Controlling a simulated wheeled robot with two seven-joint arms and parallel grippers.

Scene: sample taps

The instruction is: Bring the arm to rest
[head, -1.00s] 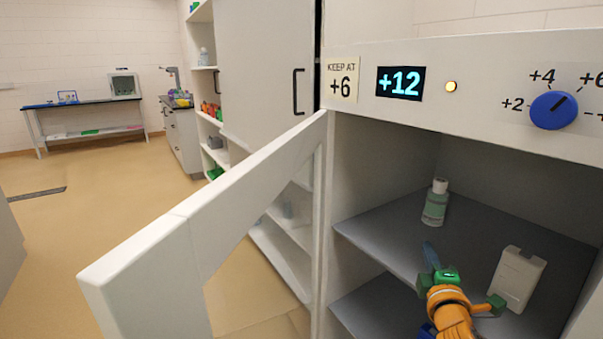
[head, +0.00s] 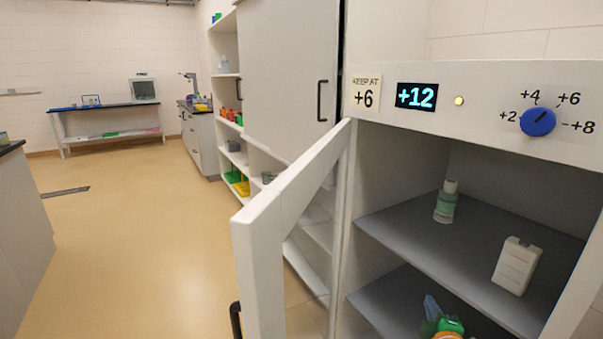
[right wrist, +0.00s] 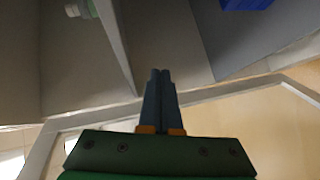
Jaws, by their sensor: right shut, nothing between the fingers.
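My right gripper (head: 432,308) shows at the bottom of the head view, low in front of the open cabinet (head: 352,230). In the right wrist view its two blue-grey fingers (right wrist: 160,85) are together with nothing between them. My left gripper is not in view. Most of my right arm is below the head view's edge.
The cabinet door (head: 262,225) stands open to the left. The display (head: 416,97) reads +12, beside a "KEEP AT +6" label (head: 364,94) and a blue dial (head: 538,122). Open floor lies left.

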